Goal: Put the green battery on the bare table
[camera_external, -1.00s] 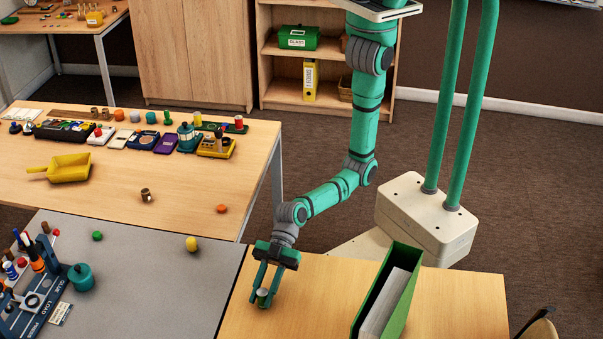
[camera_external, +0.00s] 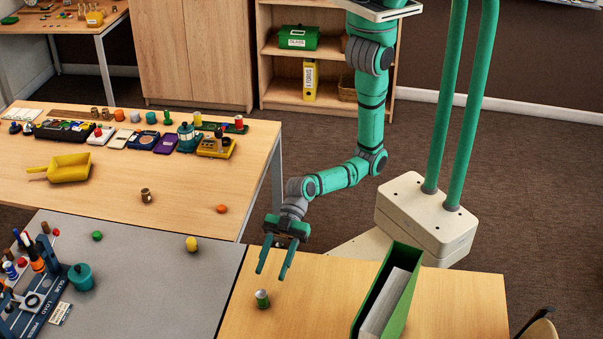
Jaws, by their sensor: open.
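The green battery (camera_external: 262,299), a small green cylinder with a pale top, stands upright on the bare wooden table (camera_external: 300,293) at the front. My gripper (camera_external: 271,273) is open and empty. Its two fingers are apart, above and slightly to the right of the battery and clear of it.
A green binder (camera_external: 396,296) stands on the same table to the right. A grey-topped table (camera_external: 150,262) to the left holds a blue rack and a yellow piece (camera_external: 191,243). A wooden table behind holds a yellow scoop (camera_external: 68,168) and a row of items.

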